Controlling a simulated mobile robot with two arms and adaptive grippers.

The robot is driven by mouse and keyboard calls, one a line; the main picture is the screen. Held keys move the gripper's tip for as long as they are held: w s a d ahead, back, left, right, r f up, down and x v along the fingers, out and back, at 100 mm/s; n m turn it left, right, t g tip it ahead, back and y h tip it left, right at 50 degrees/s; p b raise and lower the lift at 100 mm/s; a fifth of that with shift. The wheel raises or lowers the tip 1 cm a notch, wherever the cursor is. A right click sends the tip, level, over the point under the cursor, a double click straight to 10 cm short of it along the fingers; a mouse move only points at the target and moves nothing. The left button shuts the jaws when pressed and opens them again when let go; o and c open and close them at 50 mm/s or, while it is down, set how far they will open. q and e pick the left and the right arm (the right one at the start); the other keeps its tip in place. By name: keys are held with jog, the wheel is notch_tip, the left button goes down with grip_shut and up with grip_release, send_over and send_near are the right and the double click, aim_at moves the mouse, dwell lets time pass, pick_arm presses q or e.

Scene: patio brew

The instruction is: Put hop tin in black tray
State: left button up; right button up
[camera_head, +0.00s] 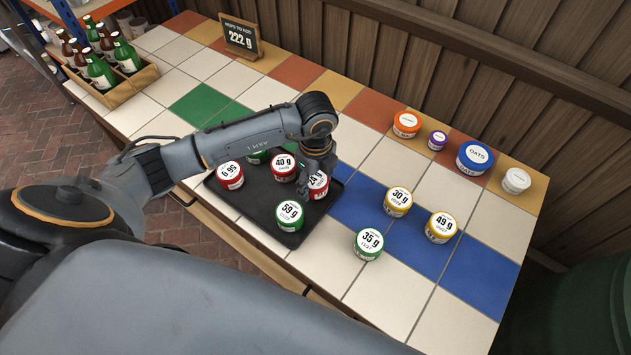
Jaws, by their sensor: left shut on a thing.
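The black tray (259,222) lies on the tiled table. In it stand a red tin marked 40 g (283,167), a red tin at the left (230,176), a green tin marked 59 g (290,215) and another green tin (258,157) mostly hidden behind my arm. My left gripper (318,172) reaches down over the tray's right part and is shut on a red tin (318,187), whose label is partly covered by the fingers. I cannot tell whether that tin touches the tray floor. My right gripper is not in view.
Yellow tins marked 30 g (398,202) and 49 g (441,228) and a green 35 g tin (369,243) stand right of the tray. Several tubs, including a blue oats tub (474,158), line the back. A sign (241,38) reads 222 g. A bottle crate (121,89) stands left.

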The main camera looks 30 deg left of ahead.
aim_at(316, 179)
pick_arm(q)
jog(key=shift+f, duration=0.6)
jog(key=shift+f, duration=0.1)
jog(key=shift+f, duration=0.15)
jog(key=o, duration=1.1)
jog(key=shift+o, duration=0.2)
jog(key=shift+r, duration=0.3)
notch_tip(316, 179, up, 12)
jog(key=shift+b, duration=0.7)
